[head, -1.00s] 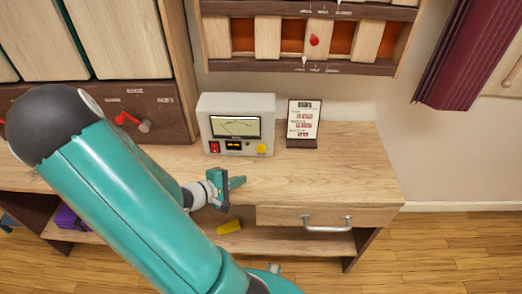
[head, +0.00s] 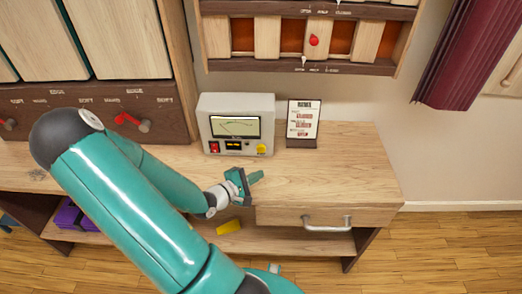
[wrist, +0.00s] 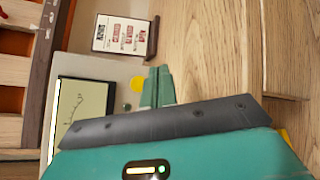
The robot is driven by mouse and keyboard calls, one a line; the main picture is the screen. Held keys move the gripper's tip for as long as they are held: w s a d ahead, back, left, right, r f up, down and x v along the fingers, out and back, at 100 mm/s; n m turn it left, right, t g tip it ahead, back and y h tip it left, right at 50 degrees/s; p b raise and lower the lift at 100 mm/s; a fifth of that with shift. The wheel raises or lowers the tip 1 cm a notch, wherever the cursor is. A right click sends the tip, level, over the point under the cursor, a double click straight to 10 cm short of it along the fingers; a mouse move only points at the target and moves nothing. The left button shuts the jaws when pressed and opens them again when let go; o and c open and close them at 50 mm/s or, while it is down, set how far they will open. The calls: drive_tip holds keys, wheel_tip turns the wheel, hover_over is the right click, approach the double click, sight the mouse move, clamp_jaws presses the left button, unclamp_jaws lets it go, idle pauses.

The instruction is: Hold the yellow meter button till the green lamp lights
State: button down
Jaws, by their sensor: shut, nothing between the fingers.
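The cream meter box (head: 205,106) stands on the wooden desk, with a dial on its face. Its yellow button (head: 262,149) is at the lower right of the face; it also shows in the wrist view (wrist: 137,84), just beside my fingers. A red switch (head: 214,147) is at the lower left of the face. I cannot make out a lit green lamp on the meter. My gripper (head: 257,177) is shut and empty, in front of and below the button, apart from it. In the wrist view its teal fingertips (wrist: 157,86) point towards the meter face.
A printed card on a stand (head: 303,122) is right of the meter. A drawer with a metal handle (head: 327,221) is below the desk top. A yellow block (head: 229,227) lies on the lower shelf. The desk top right of my gripper is clear.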

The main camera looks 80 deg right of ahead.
approach(264, 151)
drive_tip(key=shift+s+d+f, duration=0.25)
drive_tip(key=shift+s+d, duration=0.35)
drive_tip(key=shift+s, duration=0.05)
drive_tip(key=shift+s+d+f, duration=0.25)
drive_tip(key=shift+s+d, duration=0.35)
drive_tip(key=shift+s, duration=0.1)
drive_tip(key=shift+s+d+f, duration=0.25)
drive_tip(key=shift+s+d, duration=0.3)
drive_tip(key=shift+s, duration=0.1)
drive_tip(key=shift+d, duration=0.1)
idle(0.3)
drive_tip(key=shift+w+d, duration=0.1)
drive_tip(key=shift+d, duration=0.2)
drive_tip(key=shift+w+d, duration=0.15)
drive_tip(key=shift+d, duration=0.4)
idle(2.0)
drive_tip(key=shift+a, duration=0.1)
idle(1.6)
drive_tip(key=shift+a, duration=0.85)
drive_tip(key=shift+s, duration=0.25)
